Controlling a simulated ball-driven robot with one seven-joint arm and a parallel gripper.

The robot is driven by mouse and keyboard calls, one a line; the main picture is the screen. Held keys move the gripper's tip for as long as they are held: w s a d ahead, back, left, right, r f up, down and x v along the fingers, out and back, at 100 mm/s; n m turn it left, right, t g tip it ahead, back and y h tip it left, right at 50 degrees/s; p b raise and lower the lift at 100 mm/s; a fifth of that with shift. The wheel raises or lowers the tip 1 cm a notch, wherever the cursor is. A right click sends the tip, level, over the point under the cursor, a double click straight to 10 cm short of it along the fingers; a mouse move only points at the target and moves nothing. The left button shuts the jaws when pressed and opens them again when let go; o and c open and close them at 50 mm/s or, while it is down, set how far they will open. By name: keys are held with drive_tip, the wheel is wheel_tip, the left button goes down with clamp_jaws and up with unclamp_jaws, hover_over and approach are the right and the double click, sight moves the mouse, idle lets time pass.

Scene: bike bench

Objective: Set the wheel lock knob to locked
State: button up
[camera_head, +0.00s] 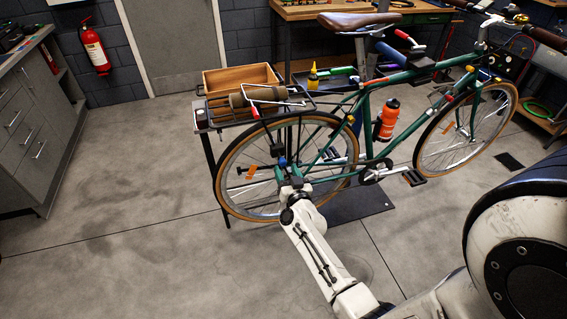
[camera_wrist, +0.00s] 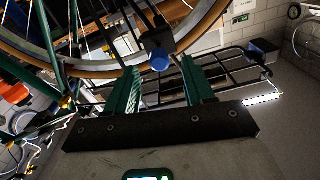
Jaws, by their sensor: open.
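The wheel lock knob looks to be the blue round knob (camera_wrist: 159,60) on a black housing (camera_wrist: 157,38) beside the rear wheel. In the wrist view it shows in line with the gap between my fingertips. My gripper (camera_wrist: 160,70) has two green fingers, spread apart, with nothing clearly held. I cannot tell whether the fingers reach around the knob or stop short of it. In the head view, my gripper (camera_head: 286,176) is at the rear wheel hub, with a small blue part (camera_head: 283,161) just above it. The knob's setting cannot be read.
The green bicycle (camera_head: 370,105) stands with its rear wheel (camera_head: 232,190) close to my arm. A rear rack (camera_head: 245,118) carries a brown roll, with a wooden box (camera_head: 240,79) behind it. The floor at left is clear.

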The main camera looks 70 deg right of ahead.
drive_tip(key=v, duration=0.6)
drive_tip(key=shift+c, duration=0.3)
drive_tip(key=shift+c, duration=0.8)
drive_tip(key=shift+s+a+f+m, duration=0.1)
drive_tip(key=shift+s+a+m, duration=0.05)
drive_tip(key=shift+m, duration=0.25)
drive_tip(key=shift+c, duration=0.6)
drive_tip(key=s+a+m, duration=0.1)
drive_tip(key=m, duration=0.3)
drive_tip(key=s+a+m+b, duration=0.1)
drive_tip(key=a+m, duration=0.1)
drive_tip(key=m, duration=0.2)
drive_tip(key=s+a+m+b, duration=0.1)
drive_tip(key=s+m, duration=0.1)
drive_tip(key=m, duration=0.2)
drive_tip(key=shift+a+f+m, duration=0.1)
drive_tip(key=shift+a+m, duration=0.1)
drive_tip(key=shift+m, duration=0.1)
clamp_jaws()
drive_tip(key=w+d+m, duration=0.1)
drive_tip(key=w+d, duration=0.3)
drive_tip(key=d, duration=0.1)
drive_tip(key=w+d+m, duration=0.1)
drive_tip(key=w+d, duration=0.3)
drive_tip(key=shift+w+d+m, duration=0.35)
drive_tip(key=shift+m, duration=0.05)
